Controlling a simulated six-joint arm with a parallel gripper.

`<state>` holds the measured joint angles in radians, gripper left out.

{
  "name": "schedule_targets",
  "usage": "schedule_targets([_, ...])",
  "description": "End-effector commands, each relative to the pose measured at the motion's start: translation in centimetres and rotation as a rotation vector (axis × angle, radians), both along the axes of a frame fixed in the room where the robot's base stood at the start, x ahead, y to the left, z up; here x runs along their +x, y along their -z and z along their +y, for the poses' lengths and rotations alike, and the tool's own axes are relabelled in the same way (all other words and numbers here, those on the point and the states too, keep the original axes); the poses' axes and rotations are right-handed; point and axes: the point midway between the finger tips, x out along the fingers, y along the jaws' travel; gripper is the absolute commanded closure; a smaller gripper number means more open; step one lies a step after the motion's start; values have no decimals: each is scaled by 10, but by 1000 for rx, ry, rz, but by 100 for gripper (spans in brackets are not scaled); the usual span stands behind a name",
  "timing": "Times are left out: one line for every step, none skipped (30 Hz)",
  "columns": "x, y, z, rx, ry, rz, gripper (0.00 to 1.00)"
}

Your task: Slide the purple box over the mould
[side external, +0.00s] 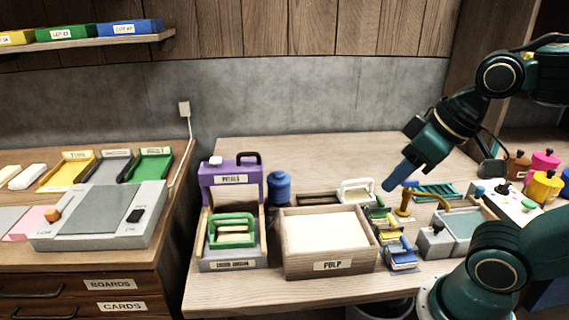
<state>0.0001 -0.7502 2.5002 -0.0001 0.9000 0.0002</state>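The purple box (222,184), with a white label that seems to read "PETALS", stands at the back left of the right-hand table. It has a dark handle on top and a pale front opening. In front of it, a wooden-sided tray (205,243) holds a green handled frame (232,219), which may be the mould; I cannot tell for sure. The box is behind the frame, not over it. My gripper (408,172) is raised above the table, well to the right of both. A blue piece extends from its end; whether this is fingers or a held thing is unclear.
A wooden box labelled "PULP" (332,266) stands right of the tray. A blue jar (280,186) is beside the purple box. Small coloured tools (400,257), a grey basin (466,224) and paint pots (545,187) crowd the right. The table's back middle is clear.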

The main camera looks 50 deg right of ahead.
Motion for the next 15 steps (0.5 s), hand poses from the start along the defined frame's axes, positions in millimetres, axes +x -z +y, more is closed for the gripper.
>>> schedule_targets([0,0,0,0,0,0,62])
schedule_targets([0,0,0,0,0,0,62])
schedule_targets([0,0,0,0,0,0,62])
schedule_targets([0,0,0,0,0,0,62])
schedule_targets([0,0,0,0,0,0,62])
schedule_targets([0,0,0,0,0,0,62])
schedule_targets([0,0,0,0,0,0,62])
schedule_targets([0,0,0,0,0,0,62])
schedule_targets([0,0,0,0,0,0,62])
schedule_targets([0,0,0,0,0,0,62])
schedule_targets([0,0,0,0,0,0,62])
schedule_targets([0,0,0,0,0,0,70])
schedule_targets([0,0,0,0,0,0,75])
schedule_targets([1,-1,0,0,1,0,81])
schedule_targets([2,-1,0,0,2,0,89])
